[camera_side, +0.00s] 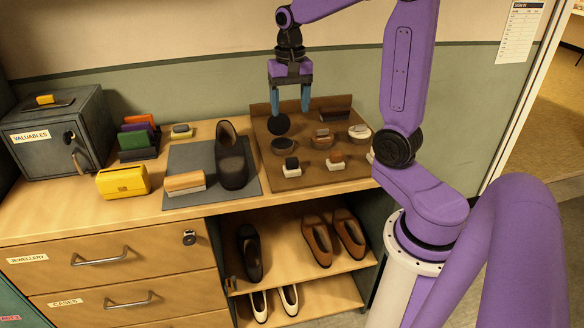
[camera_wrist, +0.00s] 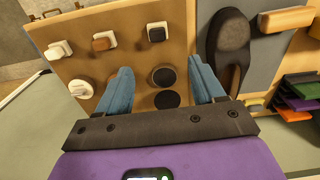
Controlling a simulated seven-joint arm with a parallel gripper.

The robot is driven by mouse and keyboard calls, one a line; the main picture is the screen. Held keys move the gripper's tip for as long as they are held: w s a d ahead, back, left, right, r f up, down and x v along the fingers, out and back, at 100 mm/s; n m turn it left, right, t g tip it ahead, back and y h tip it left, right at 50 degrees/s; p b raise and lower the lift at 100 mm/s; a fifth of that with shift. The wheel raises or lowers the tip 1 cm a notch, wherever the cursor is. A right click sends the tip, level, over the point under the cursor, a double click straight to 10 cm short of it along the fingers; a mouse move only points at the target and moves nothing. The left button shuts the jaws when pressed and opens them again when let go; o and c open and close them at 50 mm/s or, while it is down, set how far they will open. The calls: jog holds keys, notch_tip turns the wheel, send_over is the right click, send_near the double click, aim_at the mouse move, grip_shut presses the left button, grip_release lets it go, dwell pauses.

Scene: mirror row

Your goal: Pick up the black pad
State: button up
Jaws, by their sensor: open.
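The black pad (camera_side: 291,165) is a small white block with a black top, lying on the brown board (camera_side: 275,188) near its front left corner. It also shows in the wrist view (camera_wrist: 156,33), at the top centre. My gripper (camera_side: 290,113) hangs above the back left part of the board, behind and above the pad. Its blue fingers are apart with nothing held between them. In the wrist view my gripper (camera_wrist: 160,68) frames a black round tin (camera_wrist: 163,76) and a black disc (camera_wrist: 167,99), and the pad lies beyond the fingertips.
A brown-topped pad (camera_side: 335,161) sits right of the black one, and a pale round tin (camera_side: 360,132) stands behind. A dark brush (camera_side: 337,114) lies at the back. A black shoe (camera_side: 232,160) and a wooden brush (camera_side: 185,183) are on the grey mat (camera_side: 220,200) to the left.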

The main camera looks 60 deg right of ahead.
send_over(292, 159)
notch_tip(292, 159, down, 11)
jog(key=shift+a+r, duration=0.1)
jog(key=shift+a, duration=0.05)
jog(key=shift+d+f, duration=0.2)
jog(key=shift+f, duration=3.1)
jog(key=c, duration=1)
jog(key=shift+c, duration=0.2)
jog(key=shift+r, duration=0.15)
